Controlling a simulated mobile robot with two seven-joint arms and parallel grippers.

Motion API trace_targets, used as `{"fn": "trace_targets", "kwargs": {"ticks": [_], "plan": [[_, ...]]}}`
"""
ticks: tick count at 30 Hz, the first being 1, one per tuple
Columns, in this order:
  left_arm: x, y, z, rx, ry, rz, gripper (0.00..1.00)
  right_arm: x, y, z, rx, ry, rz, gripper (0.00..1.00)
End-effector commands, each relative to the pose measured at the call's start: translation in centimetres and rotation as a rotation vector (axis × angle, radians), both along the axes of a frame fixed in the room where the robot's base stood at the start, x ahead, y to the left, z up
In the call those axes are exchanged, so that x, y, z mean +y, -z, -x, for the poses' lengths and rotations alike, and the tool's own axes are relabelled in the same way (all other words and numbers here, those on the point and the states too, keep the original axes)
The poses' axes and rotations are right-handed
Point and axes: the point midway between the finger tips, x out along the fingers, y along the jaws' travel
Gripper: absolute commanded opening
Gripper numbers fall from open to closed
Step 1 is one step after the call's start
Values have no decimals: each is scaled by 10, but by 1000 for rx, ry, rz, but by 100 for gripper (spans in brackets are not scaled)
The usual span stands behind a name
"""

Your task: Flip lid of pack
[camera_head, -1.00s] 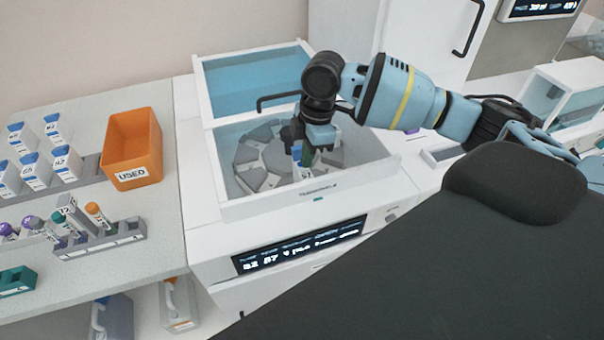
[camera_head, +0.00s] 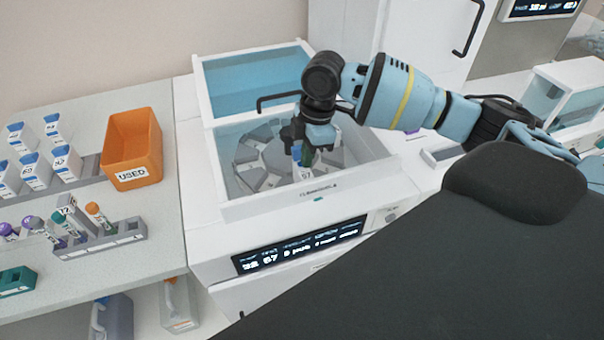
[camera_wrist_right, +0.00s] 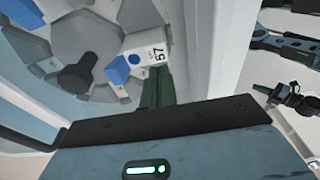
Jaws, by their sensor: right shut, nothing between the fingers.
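The pack (camera_head: 304,173) is white with a blue part and a label reading 57. It sits in the open well of the analyzer, among grey wedge-shaped segments. In the right wrist view the pack (camera_wrist_right: 150,55) shows its label and a blue lid (camera_wrist_right: 118,70) with a darker round spot. My right gripper (camera_head: 308,158) reaches down into the well right at the pack. Its dark green fingers (camera_wrist_right: 157,85) are shut with nothing between them, and their tips are close beside the labelled end. I cannot tell whether they touch it.
The well's white front rim (camera_head: 300,198) and side walls surround the gripper. A raised blue-tinted cover with a dark handle (camera_head: 278,100) stands behind. A black knob (camera_wrist_right: 78,70) is near the pack. An orange USED bin (camera_head: 132,150) and tube racks (camera_head: 100,243) stand at left.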

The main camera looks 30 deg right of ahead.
Motion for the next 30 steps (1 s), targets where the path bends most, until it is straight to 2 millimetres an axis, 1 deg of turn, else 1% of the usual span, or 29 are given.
{"fn": "trace_targets", "kwargs": {"ticks": [10, 30], "plan": [[-1, 0, 0, 0, -2, 2, 0, 0, 1, 0, 1, 0, 0, 0], [-1, 2, 1, 4, -2, 1, 0, 0, 13, 0, 0, 0, 0, 0]]}}
